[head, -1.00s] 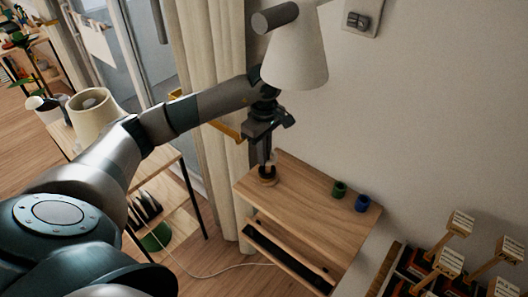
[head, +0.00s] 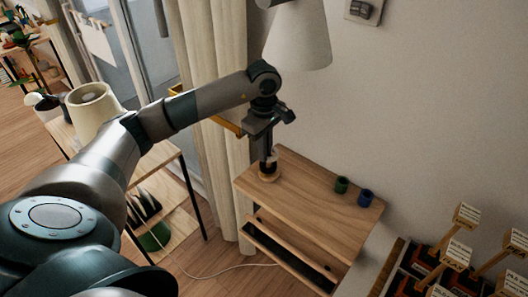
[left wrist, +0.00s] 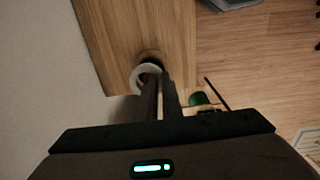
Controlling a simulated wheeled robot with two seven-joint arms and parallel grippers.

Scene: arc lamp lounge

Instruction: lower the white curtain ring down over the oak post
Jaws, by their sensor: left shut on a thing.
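My left gripper (head: 267,158) points down above the small wooden shelf table and is shut on the white curtain ring (left wrist: 138,79). The ring also shows as a small pale patch at the fingertips in the head view (head: 273,154). In the left wrist view it lies at the tips of the fingers, seen nearly from above. The oak post's round base (head: 268,177) sits at the table's left corner, right below the gripper. The fingers hide much of the post. I cannot tell whether the ring is around its top or just above it. My right gripper is not in view.
A green cup-like piece (head: 341,185) and a blue one (head: 365,197) stand on the right of the wooden table (head: 310,190). A white lamp shade (head: 298,42) hangs close above my wrist. A beige curtain (head: 218,90) hangs behind. Wooden-topped stamps (head: 458,250) stand lower right.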

